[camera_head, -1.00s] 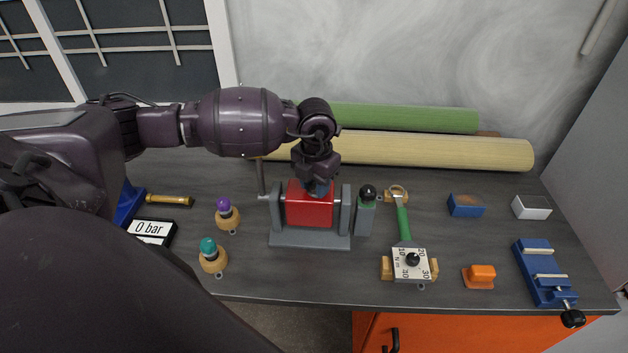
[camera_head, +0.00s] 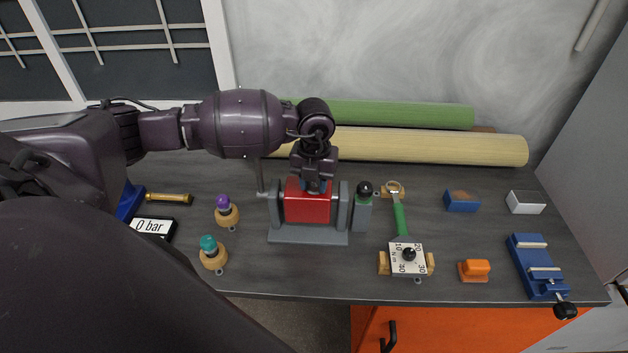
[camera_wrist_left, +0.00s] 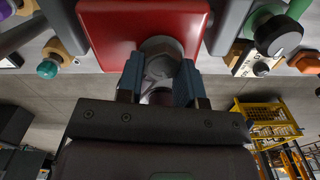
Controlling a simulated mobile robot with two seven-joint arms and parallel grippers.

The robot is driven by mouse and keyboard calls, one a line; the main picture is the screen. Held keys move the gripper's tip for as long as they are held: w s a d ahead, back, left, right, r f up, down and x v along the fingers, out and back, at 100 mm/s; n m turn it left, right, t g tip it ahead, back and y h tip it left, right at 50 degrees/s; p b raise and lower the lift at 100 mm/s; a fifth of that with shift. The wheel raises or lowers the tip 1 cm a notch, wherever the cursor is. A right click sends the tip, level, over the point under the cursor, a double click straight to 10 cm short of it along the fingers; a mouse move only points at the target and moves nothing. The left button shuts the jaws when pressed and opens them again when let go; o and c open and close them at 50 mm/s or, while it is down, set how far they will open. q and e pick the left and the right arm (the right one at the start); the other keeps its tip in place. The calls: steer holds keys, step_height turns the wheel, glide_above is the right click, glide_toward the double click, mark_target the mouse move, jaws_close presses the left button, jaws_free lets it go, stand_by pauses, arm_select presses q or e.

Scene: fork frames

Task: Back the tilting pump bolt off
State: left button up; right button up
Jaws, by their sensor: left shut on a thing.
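The pump is a red block (camera_head: 307,208) held between two grey uprights on a grey base (camera_head: 308,238). Its red face also shows in the left wrist view (camera_wrist_left: 105,22). My left gripper (camera_head: 314,188) reaches down onto the top of the block. In the left wrist view, its blue-grey fingers (camera_wrist_left: 160,78) are shut on either side of a grey bolt (camera_wrist_left: 160,50) standing out from the red face. The fingers hide part of the bolt. In the head view the bolt is hidden. My right gripper is not in view.
Purple-topped (camera_head: 223,202) and teal-topped (camera_head: 209,243) pieces stand left. A "0 bar" gauge (camera_head: 152,227) lies further left. Rolls (camera_head: 430,145) lie behind.

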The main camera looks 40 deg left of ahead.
mark_target(314, 185)
arm_select(q)
steer(key=shift+s+f, duration=0.2)
steer(key=shift+f, duration=0.1)
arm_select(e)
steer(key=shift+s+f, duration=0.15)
arm_select(q)
steer(key=o, duration=0.9)
steer(key=shift+o, duration=0.2)
steer(key=shift+w+r, duration=0.15)
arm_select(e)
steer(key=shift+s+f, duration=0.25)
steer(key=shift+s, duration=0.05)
arm_select(q)
steer(key=shift+r, duration=0.35)
step_height(314, 185, up, 10)
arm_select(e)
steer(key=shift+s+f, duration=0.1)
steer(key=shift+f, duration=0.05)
